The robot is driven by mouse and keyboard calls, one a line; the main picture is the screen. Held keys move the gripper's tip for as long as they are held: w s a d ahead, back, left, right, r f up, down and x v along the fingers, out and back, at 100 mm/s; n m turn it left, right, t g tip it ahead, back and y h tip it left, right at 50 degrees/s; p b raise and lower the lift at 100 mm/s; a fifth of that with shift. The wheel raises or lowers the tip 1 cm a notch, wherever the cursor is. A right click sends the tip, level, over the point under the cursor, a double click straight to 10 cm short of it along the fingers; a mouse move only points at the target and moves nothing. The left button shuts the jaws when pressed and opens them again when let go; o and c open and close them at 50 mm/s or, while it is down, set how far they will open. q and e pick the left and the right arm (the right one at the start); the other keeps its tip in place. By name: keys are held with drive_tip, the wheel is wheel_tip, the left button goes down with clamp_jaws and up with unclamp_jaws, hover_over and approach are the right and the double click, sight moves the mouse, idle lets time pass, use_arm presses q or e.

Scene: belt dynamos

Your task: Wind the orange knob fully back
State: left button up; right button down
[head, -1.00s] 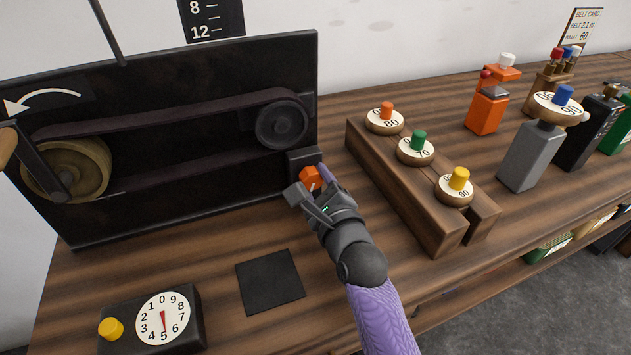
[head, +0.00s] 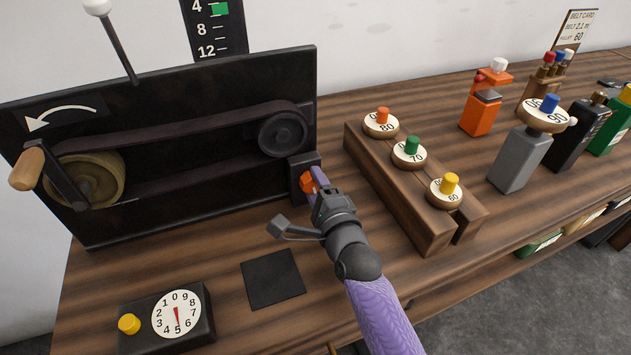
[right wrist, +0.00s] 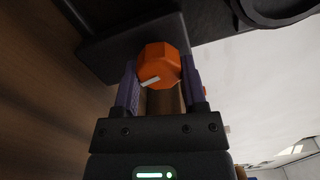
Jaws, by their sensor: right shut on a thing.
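The orange knob (head: 307,183) sits on the front of a small black block (head: 301,164) at the right end of the belt board. My right gripper (head: 314,184) is shut on the knob, seen from behind and partly covering it. In the right wrist view the faceted orange knob (right wrist: 158,66) lies between two purple fingers (right wrist: 160,84), with a white mark on its lower left face. My left gripper is not in view.
The black board (head: 215,90) carries a belt, a crank wheel and a small pulley. A wooden rack (head: 382,179) with numbered pulleys stands close right of my gripper. A dial box (head: 206,322) and a dark square pad (head: 273,279) lie in front; bare table surrounds them.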

drive_tip(key=shift+n, duration=0.3)
drive_tip(key=shift+c, duration=0.7)
unclamp_jaws()
drive_tip(key=shift+s+d+p, duration=0.15)
drive_tip(key=shift+s+p, duration=0.15)
drive_tip(key=shift+s, duration=0.1)
drive_tip(key=p+v, duration=0.2)
drive_tip(key=v, duration=0.6)
drive_tip(key=shift+s+r, duration=0.1)
drive_tip(key=shift+s, duration=0.2)
drive_tip(key=shift+s+d, duration=0.1)
drive_tip(key=shift+s, duration=0.15)
